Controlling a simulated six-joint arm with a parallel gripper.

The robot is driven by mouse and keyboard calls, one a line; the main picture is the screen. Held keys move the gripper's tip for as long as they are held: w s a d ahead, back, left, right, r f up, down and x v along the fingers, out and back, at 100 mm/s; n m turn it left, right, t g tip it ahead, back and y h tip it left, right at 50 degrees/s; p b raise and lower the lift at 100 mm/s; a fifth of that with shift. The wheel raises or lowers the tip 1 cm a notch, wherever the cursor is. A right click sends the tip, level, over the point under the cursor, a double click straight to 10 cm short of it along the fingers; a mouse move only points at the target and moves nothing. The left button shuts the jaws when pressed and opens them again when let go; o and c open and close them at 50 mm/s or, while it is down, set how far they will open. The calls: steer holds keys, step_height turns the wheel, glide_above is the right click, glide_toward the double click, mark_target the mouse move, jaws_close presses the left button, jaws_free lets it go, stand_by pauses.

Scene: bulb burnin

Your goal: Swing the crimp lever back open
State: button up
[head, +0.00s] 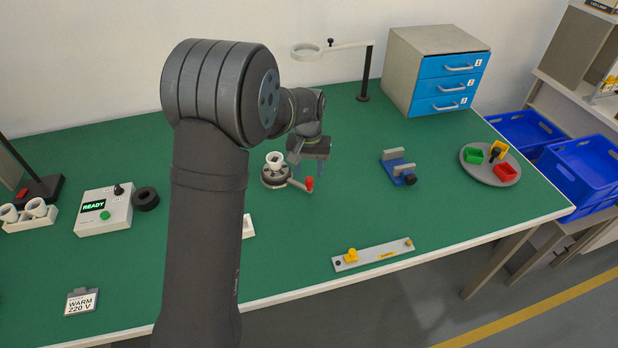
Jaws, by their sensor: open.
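The crimp fixture (272,182) is a round grey base on the green table, near the middle of the head view. A white cup-like piece (274,158) sits upright on it. The crimp lever (298,184) reaches out from the base to the right and ends in a red knob (309,184). My gripper (311,166) is open, just above and behind the lever. It points down and looks apart from the red knob, though the exact gap cannot be told. My arm hides part of the table to the left of the fixture.
A blue vise (398,168) stands to the right. A magnifier lamp (365,75) and a cabinet with blue drawers (400,92) stand behind. A grey strip with yellow parts (372,256) lies near the front edge. The control box (103,210) reads READY. The table between fixture and vise is clear.

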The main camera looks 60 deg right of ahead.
mark_target(309, 179)
steer(key=shift+f, duration=2)
jaws_close()
